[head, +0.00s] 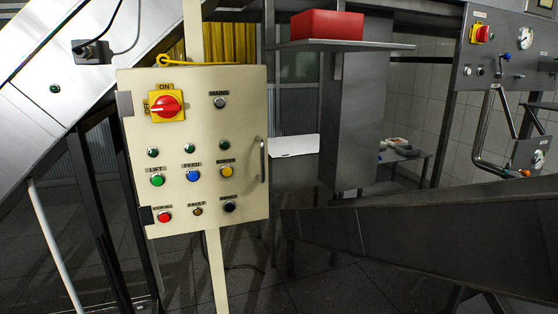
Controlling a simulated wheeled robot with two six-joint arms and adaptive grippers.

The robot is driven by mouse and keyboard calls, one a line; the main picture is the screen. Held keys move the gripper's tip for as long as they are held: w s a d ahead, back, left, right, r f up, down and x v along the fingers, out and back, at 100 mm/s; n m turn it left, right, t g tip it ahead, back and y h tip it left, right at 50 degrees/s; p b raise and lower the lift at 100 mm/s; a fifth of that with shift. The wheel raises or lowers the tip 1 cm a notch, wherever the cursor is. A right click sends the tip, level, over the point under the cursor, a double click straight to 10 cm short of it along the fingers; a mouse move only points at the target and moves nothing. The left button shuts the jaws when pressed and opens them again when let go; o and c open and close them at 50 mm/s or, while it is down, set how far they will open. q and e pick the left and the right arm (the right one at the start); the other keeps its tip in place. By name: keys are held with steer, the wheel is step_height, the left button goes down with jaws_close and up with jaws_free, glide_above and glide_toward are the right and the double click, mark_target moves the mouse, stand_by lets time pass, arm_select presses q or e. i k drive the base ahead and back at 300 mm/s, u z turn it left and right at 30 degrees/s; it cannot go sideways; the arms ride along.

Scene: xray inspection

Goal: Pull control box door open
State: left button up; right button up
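The control box (200,140) is cream-coloured and stands on a cream post left of the picture's middle. Its door faces me and looks closed. A vertical metal handle (263,160) sits on the door's right edge, and dark hinges (124,104) are on the left edge. The door carries a red rotary switch (166,104) on a yellow plate marked ON and OFF, and several coloured buttons and lamps. Neither of my grippers shows in the head view.
A grey shelf (390,46) with a red block (326,25) juts out right of the box. A dark metal chute (430,232) crosses the lower right. A grey panel with gauges (506,50) is at the upper right. A sloped metal conveyor (60,60) lies behind left.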

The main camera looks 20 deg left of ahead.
mark_target(221, 121)
steer(key=z, duration=1.35)
steer(key=i, duration=0.75)
steer(key=u, duration=2.7)
